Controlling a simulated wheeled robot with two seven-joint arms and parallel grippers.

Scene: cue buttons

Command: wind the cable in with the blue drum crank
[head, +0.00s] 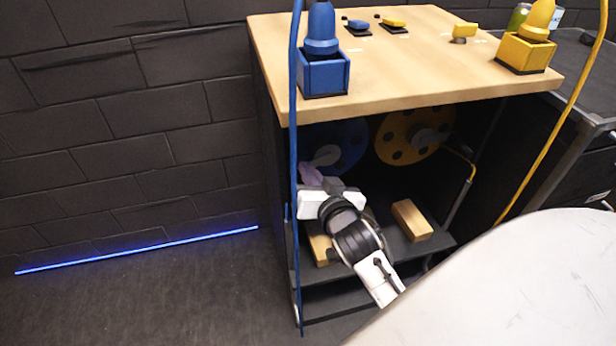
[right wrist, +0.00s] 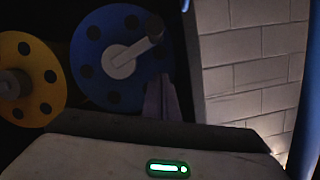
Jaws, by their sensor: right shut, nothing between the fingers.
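The blue drum (head: 350,140) is mounted under the wooden top; in the right wrist view it is a blue disc (right wrist: 92,55) with dark holes. Its grey crank (right wrist: 122,62) has an arm from the hub pointing up and right to a knob (right wrist: 155,27). In the head view the crank (head: 326,155) is partly visible. The blue cable (head: 294,200) hangs down the cabinet's front left. My right gripper (head: 309,174) reaches inside the cabinet, shut and empty; its fingertips (right wrist: 162,85) appear just below the knob. I cannot tell whether they touch the drum. My left gripper is out of view.
A yellow drum (head: 395,145) sits right of the blue one. Wooden blocks (head: 411,220) lie on the dark shelf below. Blue (head: 324,75) and yellow (head: 525,52) holders stand on the wooden top (head: 420,75). A yellow cable (head: 560,125) hangs at right. A brick wall (head: 130,120) is at left.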

